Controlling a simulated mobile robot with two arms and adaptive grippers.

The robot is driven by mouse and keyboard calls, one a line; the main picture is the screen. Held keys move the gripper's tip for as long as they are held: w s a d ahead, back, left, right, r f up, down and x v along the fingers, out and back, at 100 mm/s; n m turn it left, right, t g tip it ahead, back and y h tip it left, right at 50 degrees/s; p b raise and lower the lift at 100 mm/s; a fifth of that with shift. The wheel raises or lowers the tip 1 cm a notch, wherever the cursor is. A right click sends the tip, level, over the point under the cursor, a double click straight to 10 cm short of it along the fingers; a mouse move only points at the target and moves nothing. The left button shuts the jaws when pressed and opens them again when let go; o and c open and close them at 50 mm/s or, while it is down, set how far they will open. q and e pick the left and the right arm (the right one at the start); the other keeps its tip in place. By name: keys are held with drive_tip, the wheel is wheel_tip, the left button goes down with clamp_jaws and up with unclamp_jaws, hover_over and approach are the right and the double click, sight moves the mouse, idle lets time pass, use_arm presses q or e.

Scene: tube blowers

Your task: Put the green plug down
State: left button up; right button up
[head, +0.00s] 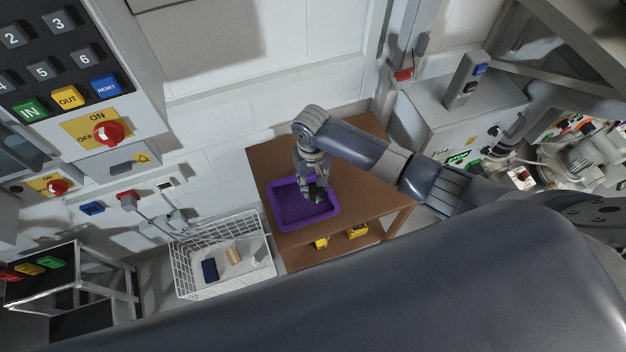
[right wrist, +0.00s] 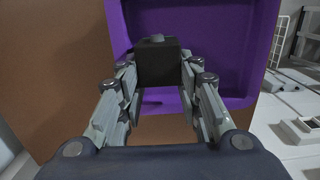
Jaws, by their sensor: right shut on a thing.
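My right gripper (head: 314,184) is above the purple tray (head: 284,222) on the brown table. In the right wrist view, the fingers of my right gripper (right wrist: 158,80) are shut on a dark, blocky plug (right wrist: 157,60). The plug looks nearly black there, and I see no clear green on it. Behind it is the purple tray (right wrist: 235,45). In the head view the plug is a small dark shape (head: 318,194) at the fingertips, over the tray's right part. I cannot tell whether it touches the tray. My left gripper is not in view.
The brown table (head: 365,190) has free room right of the tray. Yellow items (head: 357,231) lie on its lower shelf. A white wire basket (head: 185,268) with several small items stands to the left. A grey cabinet (head: 440,120) stands at the right.

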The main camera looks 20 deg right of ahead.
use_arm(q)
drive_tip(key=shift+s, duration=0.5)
use_arm(e)
drive_tip(key=shift+a+f, duration=0.1)
drive_tip(key=shift+f, duration=0.1)
drive_tip(key=o, duration=1.2)
drive_tip(key=shift+c, duration=0.2)
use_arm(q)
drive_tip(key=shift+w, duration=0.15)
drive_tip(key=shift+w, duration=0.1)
use_arm(e)
drive_tip(key=shift+r, duration=0.1)
drive_tip(key=shift+r, duration=0.25)
use_arm(q)
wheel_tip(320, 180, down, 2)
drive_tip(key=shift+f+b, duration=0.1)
drive_tip(key=shift+b, duration=1)
use_arm(e)
wheel_tip(320, 180, up, 12)
drive_tip(key=shift+w+f, duration=0.25)
drive_tip(key=shift+w, duration=0.05)
